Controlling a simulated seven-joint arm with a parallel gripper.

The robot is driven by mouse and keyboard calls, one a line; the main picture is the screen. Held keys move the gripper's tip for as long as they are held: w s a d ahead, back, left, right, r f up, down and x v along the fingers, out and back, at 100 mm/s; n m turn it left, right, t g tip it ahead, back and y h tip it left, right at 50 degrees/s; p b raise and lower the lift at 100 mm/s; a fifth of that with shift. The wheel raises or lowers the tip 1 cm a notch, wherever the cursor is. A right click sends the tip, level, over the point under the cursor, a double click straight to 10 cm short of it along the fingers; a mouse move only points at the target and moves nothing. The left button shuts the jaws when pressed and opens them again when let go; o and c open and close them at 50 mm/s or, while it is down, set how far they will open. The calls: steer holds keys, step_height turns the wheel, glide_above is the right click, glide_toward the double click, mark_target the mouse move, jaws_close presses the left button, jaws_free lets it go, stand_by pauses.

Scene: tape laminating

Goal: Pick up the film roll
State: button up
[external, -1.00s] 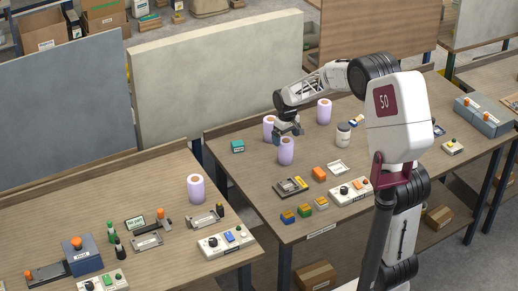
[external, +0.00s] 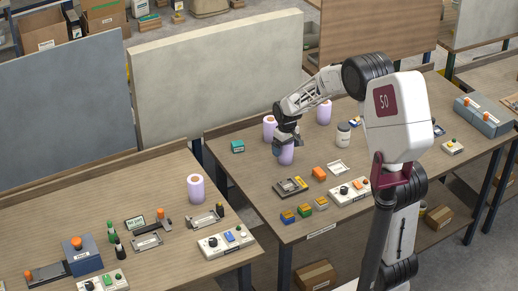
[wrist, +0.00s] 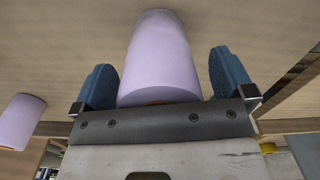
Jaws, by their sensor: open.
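A lilac film roll (external: 286,155) stands upright near the back left of the right-hand table. My gripper (external: 284,146) is lowered over its top. In the wrist view this film roll (wrist: 160,62) lies between the two blue fingers of my gripper (wrist: 165,82), with a gap on the right side and little gap on the left. The jaws are open. A second roll (external: 269,126) stands just behind, partly hidden by my gripper; a roll also shows at the left of the wrist view (wrist: 18,120). A third roll (external: 324,112) stands to the right, partly behind my arm.
A white jar (external: 343,135) stands right of the rolls, and a teal box (external: 238,146) lies to the left. A black-and-yellow device (external: 291,187) and an orange block (external: 319,174) are in front. Another lilac roll (external: 196,190) stands on the left-hand table.

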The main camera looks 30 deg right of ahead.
steer(key=c, duration=1.1)
steer(key=shift+c, duration=0.4)
steer(key=shift+r, duration=0.1)
steer(key=shift+r, duration=0.75)
step_height(320, 180, up, 2)
steer(key=shift+r, duration=0.1)
steer(key=s+r, duration=0.1)
steer(key=s, duration=1.5)
steer(key=shift+a, duration=0.2)
steer(key=shift+r, duration=0.1)
